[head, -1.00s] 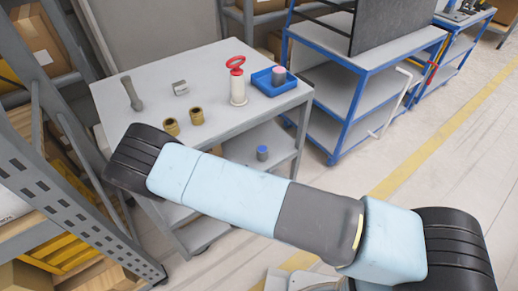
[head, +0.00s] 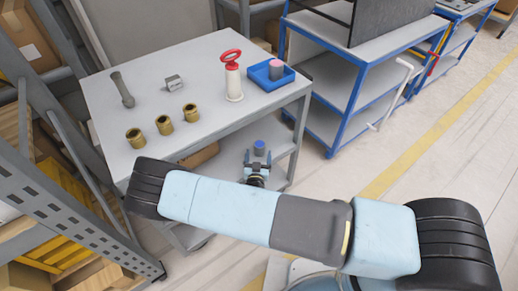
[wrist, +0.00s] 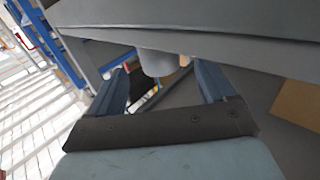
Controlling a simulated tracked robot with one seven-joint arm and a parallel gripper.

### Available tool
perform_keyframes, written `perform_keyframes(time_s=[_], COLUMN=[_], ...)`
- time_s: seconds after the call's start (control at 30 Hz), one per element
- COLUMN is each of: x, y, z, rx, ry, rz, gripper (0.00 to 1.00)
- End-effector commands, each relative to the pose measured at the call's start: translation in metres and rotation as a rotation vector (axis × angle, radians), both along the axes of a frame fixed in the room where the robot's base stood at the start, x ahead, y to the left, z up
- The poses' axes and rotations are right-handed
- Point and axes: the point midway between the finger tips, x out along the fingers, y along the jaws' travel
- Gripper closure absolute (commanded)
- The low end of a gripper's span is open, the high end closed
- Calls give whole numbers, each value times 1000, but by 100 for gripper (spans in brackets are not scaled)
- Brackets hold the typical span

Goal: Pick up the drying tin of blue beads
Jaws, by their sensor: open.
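The tin of blue beads (head: 259,148) is a small grey cylinder with a blue top. It stands on the lower shelf of the grey cart, under the right part of the cart's top. My gripper (head: 257,162) is at the near side of the tin, with its fingers apart. In the wrist view my open gripper (wrist: 160,80) has the grey tin (wrist: 158,62) ahead, between the two fingers. The tin's upper part is hidden there by the grey edge above. I cannot tell how deep it sits between the fingers; no contact shows.
The cart's top (head: 195,75) overhangs the tin closely. On it stand several brass fittings, a grey clamp piece, a red-handled white cylinder (head: 233,80) and a blue tray (head: 265,80) holding a pink-topped tin (head: 276,69). A cart leg (head: 299,135) stands right of the tin.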

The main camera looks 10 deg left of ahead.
Motion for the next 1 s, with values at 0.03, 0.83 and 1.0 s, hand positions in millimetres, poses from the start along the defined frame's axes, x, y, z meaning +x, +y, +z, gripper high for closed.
perform_keyframes(time_s=[0.03, 0.83, 1.0], x=[2, 55, 55], y=[0, 8, 8], z=[0, -3, -3], rx=[0, -1, 0], ry=[0, 0, 0], rz=[0, 0, 0], gripper=[17, 18, 34])
